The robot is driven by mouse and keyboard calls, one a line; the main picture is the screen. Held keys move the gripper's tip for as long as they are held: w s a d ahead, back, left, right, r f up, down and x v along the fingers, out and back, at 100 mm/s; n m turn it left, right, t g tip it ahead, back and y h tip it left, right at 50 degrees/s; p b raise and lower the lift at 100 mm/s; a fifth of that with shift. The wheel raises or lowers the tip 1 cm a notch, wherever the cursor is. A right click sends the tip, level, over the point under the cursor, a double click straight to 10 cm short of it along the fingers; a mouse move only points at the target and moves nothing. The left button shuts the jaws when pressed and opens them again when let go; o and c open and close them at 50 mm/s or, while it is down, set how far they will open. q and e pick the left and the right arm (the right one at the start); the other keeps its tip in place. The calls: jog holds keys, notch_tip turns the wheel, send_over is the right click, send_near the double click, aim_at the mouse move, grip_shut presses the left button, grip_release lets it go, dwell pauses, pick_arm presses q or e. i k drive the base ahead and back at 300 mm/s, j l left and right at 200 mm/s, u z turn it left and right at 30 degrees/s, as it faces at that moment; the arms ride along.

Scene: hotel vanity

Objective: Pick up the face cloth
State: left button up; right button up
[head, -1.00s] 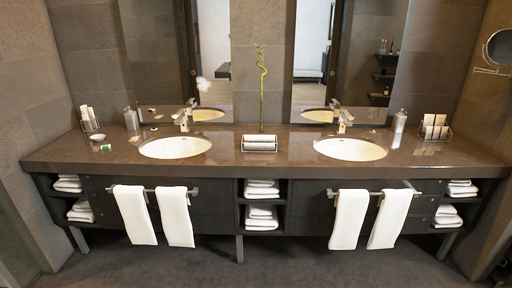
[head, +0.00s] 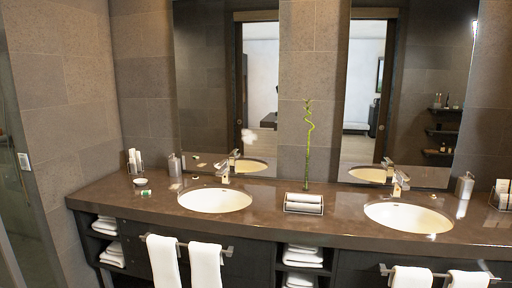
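Neither of my grippers shows in the head view. Several white cloths are in view, and I cannot tell for sure which is the face cloth. Small white rolled cloths (head: 304,197) lie in a low holder (head: 289,208) on the counter between the two sinks. White towels (head: 163,262) hang on a bar below the left sink, and others (head: 411,277) hang below the right sink. Folded white cloths (head: 303,255) sit in the middle shelf opening, and more (head: 105,225) sit in the left shelves.
The brown counter (head: 150,205) holds a left sink (head: 215,200), a right sink (head: 408,216), faucets, a bamboo stalk (head: 309,140), a soap dispenser (head: 174,165) and a small bowl (head: 140,183). Mirrors stand behind. A glass panel (head: 22,190) is at far left.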

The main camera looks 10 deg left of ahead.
aim_at(290, 197)
jog(key=i+l+z, duration=0.1)
jog(key=i, duration=0.55)
jog(key=i+l+z, duration=0.15)
jog(key=i, duration=0.55)
